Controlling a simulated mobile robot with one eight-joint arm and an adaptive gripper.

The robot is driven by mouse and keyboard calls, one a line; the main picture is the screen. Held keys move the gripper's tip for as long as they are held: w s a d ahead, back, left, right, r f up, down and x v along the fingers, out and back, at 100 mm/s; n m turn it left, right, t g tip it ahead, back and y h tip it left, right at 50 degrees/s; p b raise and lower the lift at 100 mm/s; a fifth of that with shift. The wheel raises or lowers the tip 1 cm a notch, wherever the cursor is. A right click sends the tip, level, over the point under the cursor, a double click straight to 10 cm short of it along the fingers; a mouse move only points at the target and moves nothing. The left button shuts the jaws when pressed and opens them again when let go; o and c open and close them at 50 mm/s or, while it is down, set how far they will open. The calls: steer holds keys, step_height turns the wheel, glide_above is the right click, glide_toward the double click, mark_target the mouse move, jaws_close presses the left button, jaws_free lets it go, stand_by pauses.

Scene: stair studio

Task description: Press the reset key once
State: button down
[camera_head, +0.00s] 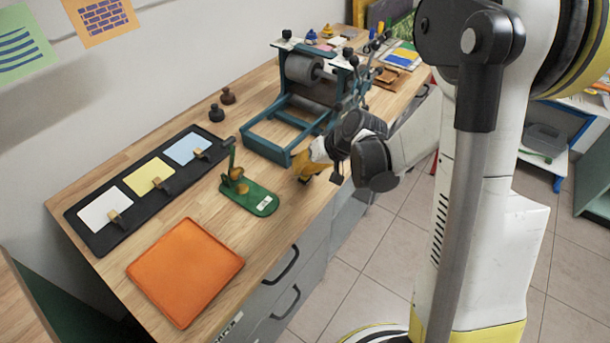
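A green device (262,199) stands on the wooden bench, with a brass-coloured round part, an upright lever and a small white plate on its base. I cannot make out any part marked as a reset key. My gripper (318,178) is above the bench's front edge, to the right of the green device and apart from it. It is small and partly hidden by my wrist, so I cannot tell whether it is open or shut. I see nothing held in it.
A teal-framed roller press (268,147) stands just behind my gripper. A black tray (135,210) with white, yellow and blue cards lies at the left. An orange tray (185,270) lies in front. Two dark knobs (217,113) stand near the wall.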

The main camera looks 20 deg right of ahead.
mark_target(301, 177)
steer(key=shift+f, duration=0.2)
steer(key=shift+r, duration=0.1)
steer(key=shift+r+p, duration=0.5)
steer(key=shift+r, duration=0.3)
steer(key=shift+r, duration=0.15)
steer(key=shift+r+p, duration=1.75)
steer(key=shift+r, duration=0.6)
